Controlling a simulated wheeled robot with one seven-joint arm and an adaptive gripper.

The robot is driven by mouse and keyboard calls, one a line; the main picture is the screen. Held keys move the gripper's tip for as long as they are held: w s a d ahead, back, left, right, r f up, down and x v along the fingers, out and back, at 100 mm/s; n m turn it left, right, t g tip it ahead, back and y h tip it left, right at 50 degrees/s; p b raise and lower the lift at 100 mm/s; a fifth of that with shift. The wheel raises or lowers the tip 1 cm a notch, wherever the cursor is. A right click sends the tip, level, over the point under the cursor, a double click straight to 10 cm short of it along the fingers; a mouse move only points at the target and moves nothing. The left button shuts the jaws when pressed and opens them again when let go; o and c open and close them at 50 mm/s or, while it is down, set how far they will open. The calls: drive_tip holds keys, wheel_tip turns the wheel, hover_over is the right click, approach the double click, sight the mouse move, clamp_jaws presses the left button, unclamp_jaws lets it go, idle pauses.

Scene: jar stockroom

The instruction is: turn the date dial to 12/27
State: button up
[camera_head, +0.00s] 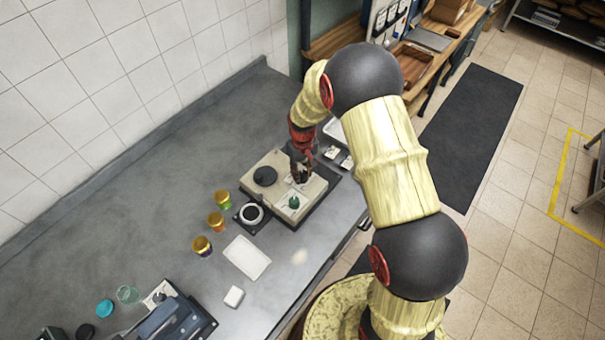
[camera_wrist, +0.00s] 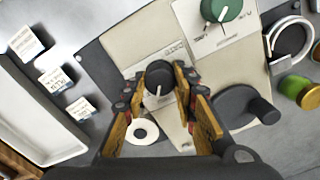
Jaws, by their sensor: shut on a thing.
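A beige machine (camera_head: 262,160) stands on the grey counter, and its panel (camera_wrist: 125,45) fills the middle of the wrist view. A black dial (camera_wrist: 159,75) with a pale pointer line sits on this panel, with small print beside it too blurred to read. My gripper (camera_wrist: 160,82) is shut on the black dial, one finger on each side of it. In the head view my gripper (camera_head: 299,172) is over the machine and hides the dial. The date that the dial points to cannot be read.
A green knob (camera_wrist: 226,8) and a black crank disc (camera_wrist: 240,108) are on the same machine, close to my fingers. Label cards (camera_wrist: 55,80) and a white tray (camera_wrist: 28,125) lie beside it. Several small jars (camera_head: 216,222) stand left of the machine.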

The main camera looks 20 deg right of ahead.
sight(303, 174)
drive_tip(key=shift+m+b, duration=0.3)
drive_tip(key=shift+m, duration=1.9)
drive_tip(key=o, duration=1.1)
drive_tip(key=shift+o, duration=0.2)
wheel_tip(303, 174, up, 12)
